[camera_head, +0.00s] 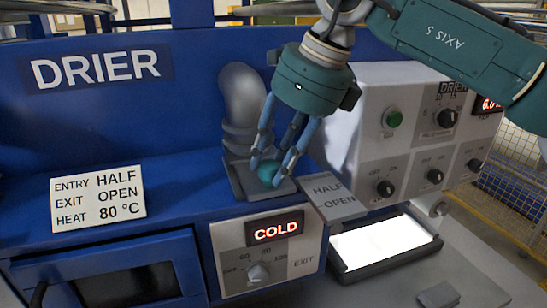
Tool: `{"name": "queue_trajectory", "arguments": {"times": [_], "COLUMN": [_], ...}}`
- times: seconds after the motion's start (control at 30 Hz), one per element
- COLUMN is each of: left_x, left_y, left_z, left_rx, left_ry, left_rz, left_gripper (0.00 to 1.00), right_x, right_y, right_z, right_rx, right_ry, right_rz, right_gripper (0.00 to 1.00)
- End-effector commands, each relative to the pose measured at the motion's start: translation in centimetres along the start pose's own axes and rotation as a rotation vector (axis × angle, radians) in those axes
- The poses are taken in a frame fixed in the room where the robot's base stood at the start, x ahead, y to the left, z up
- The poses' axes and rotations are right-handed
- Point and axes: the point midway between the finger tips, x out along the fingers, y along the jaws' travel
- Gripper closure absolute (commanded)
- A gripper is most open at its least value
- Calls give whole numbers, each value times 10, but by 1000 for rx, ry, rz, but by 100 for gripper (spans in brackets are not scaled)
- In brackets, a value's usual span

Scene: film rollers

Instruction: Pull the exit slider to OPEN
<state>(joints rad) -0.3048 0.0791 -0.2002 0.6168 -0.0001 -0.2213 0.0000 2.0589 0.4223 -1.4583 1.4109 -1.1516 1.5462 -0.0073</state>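A round teal knob (268,173) sits on a dark grey sliding plate (241,183) at the foot of the drier's grey bent duct (243,92). A plate lettered HALF and OPEN (335,197) lies just right of it; any further lettering is hidden. My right gripper (267,173) reaches down from the upper right, with its blue fingertips around the teal knob. I cannot tell whether the fingers press on the knob. My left gripper is not in view.
A card (98,198) reads ENTRY HALF, EXIT OPEN, HEAT 80 °C. A control box (410,145) with several knobs and a lit white panel (385,243) stand close on the right.

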Motion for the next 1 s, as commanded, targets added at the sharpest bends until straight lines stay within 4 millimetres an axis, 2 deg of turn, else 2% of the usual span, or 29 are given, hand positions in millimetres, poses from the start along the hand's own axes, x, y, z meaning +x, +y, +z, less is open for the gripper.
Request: {"name": "queue_trajectory", "arguments": {"times": [0.27, 0.5, 0.6, 0.73, 1.0], "left_x": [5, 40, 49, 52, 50], "left_y": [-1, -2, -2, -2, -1], "left_z": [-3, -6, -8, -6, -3], "left_rx": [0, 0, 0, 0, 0], "left_ry": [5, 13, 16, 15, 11], "left_rz": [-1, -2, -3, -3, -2], "left_gripper": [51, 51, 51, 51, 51], "right_x": [-3, -12, -19, -25, -27], "right_y": [2, 36, 50, 60, 60], "right_z": [0, -32, -44, -51, -51], "right_rx": [0, -4, -4, -3, -2], "right_ry": [-15, -17, -17, -15, -14], "right_rz": [-5, -3, -2, -2, -1], "right_gripper": [100, 100, 100, 100, 100]}}
